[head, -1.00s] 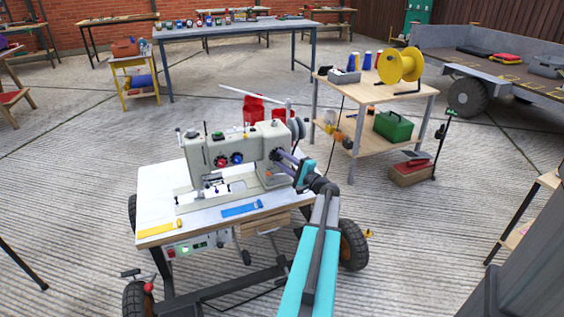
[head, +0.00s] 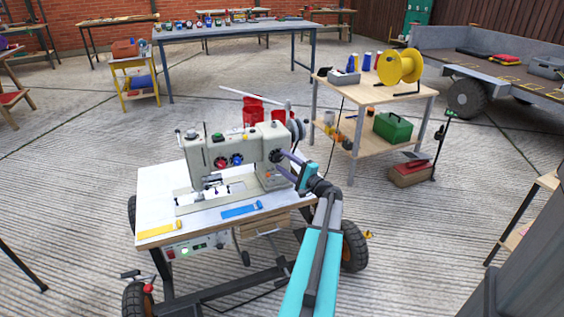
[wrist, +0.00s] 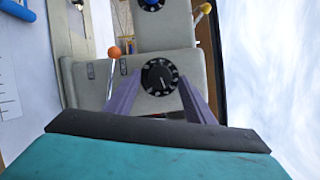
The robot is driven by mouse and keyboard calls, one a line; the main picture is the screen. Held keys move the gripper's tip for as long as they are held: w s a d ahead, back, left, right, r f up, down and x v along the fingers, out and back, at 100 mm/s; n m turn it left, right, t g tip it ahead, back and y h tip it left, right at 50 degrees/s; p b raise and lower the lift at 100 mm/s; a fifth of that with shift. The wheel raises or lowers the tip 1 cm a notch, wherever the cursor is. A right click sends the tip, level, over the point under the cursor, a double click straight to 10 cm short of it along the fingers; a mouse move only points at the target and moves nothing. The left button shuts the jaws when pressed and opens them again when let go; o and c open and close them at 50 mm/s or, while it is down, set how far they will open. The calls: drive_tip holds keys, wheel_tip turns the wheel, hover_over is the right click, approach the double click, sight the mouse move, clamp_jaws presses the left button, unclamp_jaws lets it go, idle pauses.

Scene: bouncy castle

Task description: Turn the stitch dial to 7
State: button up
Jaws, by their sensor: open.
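The sewing machine (head: 207,152) stands on a wheeled worktable. A black dial with white marks (wrist: 160,76) is on the right end of its front; it also shows in the head view (head: 275,156). The number it is set to is too small to read. My gripper (wrist: 160,82) is open, with one purple finger on each side of the dial. Whether the fingers touch the dial I cannot tell. In the head view my gripper (head: 284,158) reaches the machine from the right front. A red dial (head: 221,162) and a blue dial (head: 237,159) sit further left.
An orange-tipped lever (wrist: 114,52) stands close by my left finger in the wrist view. A yellow knob (wrist: 205,9) is at the top. A blue strip (head: 241,209) and a yellow strip (head: 158,229) lie on the worktable (head: 190,229). A wooden cart (head: 375,93) stands behind.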

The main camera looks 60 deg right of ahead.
drive_tip(key=p+v, duration=0.1)
drive_tip(key=v, duration=1.1)
drive_tip(key=shift+r, duration=0.1)
